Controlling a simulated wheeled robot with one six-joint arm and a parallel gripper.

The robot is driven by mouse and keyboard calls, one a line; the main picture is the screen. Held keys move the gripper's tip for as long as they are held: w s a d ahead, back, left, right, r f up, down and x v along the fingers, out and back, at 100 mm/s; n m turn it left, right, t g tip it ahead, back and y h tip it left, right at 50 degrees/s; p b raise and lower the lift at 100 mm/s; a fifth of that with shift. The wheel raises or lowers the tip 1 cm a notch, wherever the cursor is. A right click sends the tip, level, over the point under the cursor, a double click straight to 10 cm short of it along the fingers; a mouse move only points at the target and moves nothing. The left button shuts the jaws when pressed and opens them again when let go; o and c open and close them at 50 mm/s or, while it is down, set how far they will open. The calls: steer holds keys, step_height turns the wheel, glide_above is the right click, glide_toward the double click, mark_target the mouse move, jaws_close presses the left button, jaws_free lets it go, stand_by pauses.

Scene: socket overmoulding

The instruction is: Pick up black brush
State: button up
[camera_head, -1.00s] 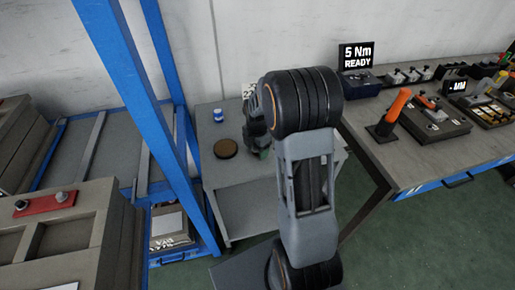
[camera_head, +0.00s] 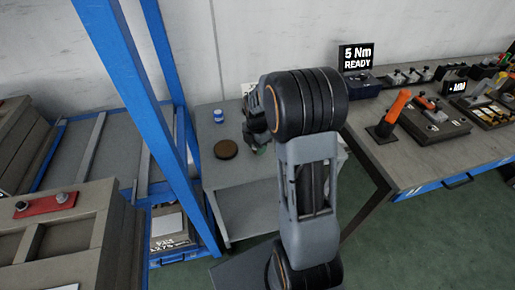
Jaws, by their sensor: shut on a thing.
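My gripper (camera_head: 258,149) is over the small grey side table, low near its top, and mostly hidden behind my own wrist and arm. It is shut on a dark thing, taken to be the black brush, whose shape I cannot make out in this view. A round brown disc-like thing (camera_head: 226,149) lies on the side table (camera_head: 222,178), left of my gripper and apart from it. A small blue and white jar (camera_head: 218,115) stands behind the disc.
A blue rack post (camera_head: 150,110) stands close on the left. The right workbench (camera_head: 400,163) holds an orange-handled tool (camera_head: 391,115), a grey fixture box (camera_head: 434,122) and a "5 Nm READY" display (camera_head: 357,57). A grey tray with compartments (camera_head: 85,230) is at the lower left.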

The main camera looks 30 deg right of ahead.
steer(key=s+a+r, duration=0.6)
steer(key=s+r, duration=0.5)
steer(key=s, duration=0.1)
steer(key=shift+s+p, duration=0.35)
steer(key=shift+p, duration=0.05)
steer(key=shift+r, duration=0.1)
stand_by(1.2)
